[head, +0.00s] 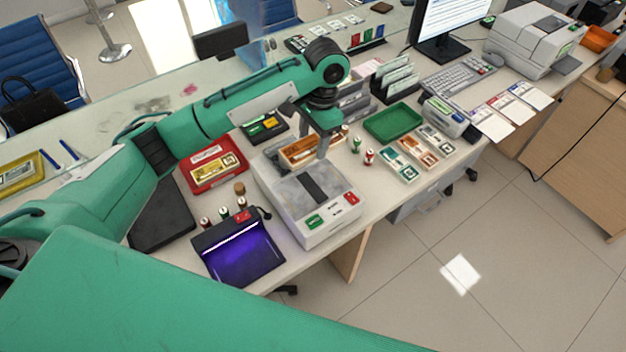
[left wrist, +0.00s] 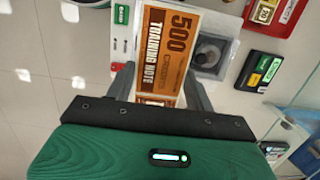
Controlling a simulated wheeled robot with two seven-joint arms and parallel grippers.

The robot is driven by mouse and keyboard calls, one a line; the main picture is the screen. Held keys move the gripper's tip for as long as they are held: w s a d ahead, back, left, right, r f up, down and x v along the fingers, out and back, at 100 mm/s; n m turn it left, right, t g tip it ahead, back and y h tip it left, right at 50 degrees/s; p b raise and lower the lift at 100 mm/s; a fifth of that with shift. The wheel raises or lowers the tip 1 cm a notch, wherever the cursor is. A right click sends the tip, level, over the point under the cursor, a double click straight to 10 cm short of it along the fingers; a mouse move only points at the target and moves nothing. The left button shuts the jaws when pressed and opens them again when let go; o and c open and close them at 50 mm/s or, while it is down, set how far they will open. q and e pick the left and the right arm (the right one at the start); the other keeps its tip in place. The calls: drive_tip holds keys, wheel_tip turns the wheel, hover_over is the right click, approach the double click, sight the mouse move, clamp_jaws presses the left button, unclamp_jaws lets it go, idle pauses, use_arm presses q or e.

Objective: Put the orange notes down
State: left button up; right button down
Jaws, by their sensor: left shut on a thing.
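My left gripper (head: 312,138) is shut on the orange notes (head: 298,155), a banded-looking stack held over the back part of the white note-counting machine (head: 325,212). In the left wrist view the orange notes (left wrist: 166,48) lie between the two fingers (left wrist: 163,88), with "500" and "TRAINING NOTE" readable. Part of the machine (left wrist: 208,52) shows beside and beneath them. I cannot tell whether the notes touch the machine. My right gripper is not in view.
An empty green tray (head: 393,122) stands right of the machine, near teal (head: 399,167), orange (head: 418,152) and grey (head: 437,140) note stacks. A red tray (head: 214,168) with notes is left. A purple-lit lamp unit (head: 238,250) sits in front. Small rolls stand close by.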

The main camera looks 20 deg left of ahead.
sight(311, 188)
use_arm(q)
wheel_tip(311, 188, down, 15)
drive_tip(key=p, duration=0.3)
drive_tip(key=shift+f, duration=0.3)
drive_tip(key=shift+f, duration=0.1)
drive_tip(key=o, duration=1.1)
drive_tip(key=r+b, duration=0.1)
drive_tip(key=r, duration=0.2)
drive_tip(key=w+r+b, duration=0.1)
drive_tip(key=r, duration=0.3)
drive_tip(key=d+r+b, duration=0.1)
drive_tip(key=r, duration=0.3)
drive_tip(key=shift+w+r, duration=0.2)
drive_tip(key=shift+r, duration=0.4)
